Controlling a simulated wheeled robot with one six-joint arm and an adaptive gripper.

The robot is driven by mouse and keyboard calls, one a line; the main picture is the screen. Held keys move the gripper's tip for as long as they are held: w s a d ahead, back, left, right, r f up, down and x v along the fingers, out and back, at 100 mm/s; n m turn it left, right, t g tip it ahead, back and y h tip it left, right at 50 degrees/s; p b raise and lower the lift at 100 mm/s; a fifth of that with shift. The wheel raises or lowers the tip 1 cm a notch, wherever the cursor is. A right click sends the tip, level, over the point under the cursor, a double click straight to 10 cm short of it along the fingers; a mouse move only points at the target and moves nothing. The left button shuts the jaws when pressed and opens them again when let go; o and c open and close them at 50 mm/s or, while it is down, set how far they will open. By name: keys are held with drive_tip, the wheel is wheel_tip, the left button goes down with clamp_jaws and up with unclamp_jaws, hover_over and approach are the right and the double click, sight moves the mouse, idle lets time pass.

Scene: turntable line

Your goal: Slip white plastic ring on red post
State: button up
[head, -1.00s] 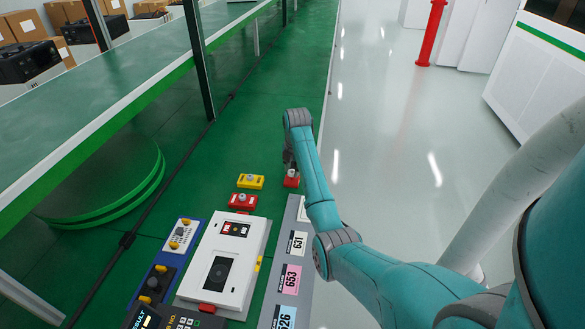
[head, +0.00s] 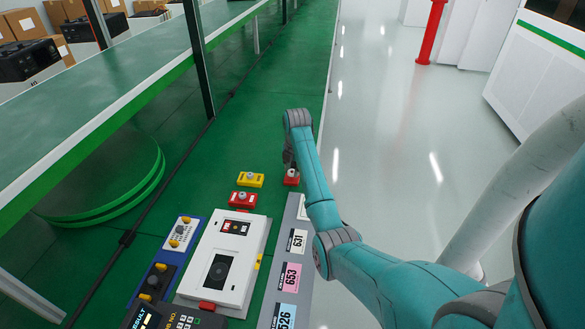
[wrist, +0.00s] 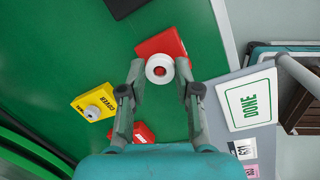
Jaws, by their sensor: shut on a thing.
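The white plastic ring (wrist: 160,68) is between my fingertips in the wrist view, and my gripper (wrist: 160,78) is shut on it. It sits in line with a red block (wrist: 152,46) behind it, and a reddish patch shows through its hole. I cannot tell whether the ring is above the post or around it, as the ring hides that spot. In the head view my gripper (head: 289,160) is over the red block (head: 292,181) at the right edge of the green surface, and the ring is too small to make out clearly.
A yellow block (head: 250,180) and another red block (head: 243,200), each with a pale knob, stand to the left. A white device (head: 229,255) and a grey strip with number labels (head: 276,290) lie nearer.

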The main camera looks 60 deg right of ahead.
drive_tip(key=shift+f, duration=0.75)
idle(0.3)
drive_tip(key=o, duration=1.2)
drive_tip(key=shift+r, duration=3.75)
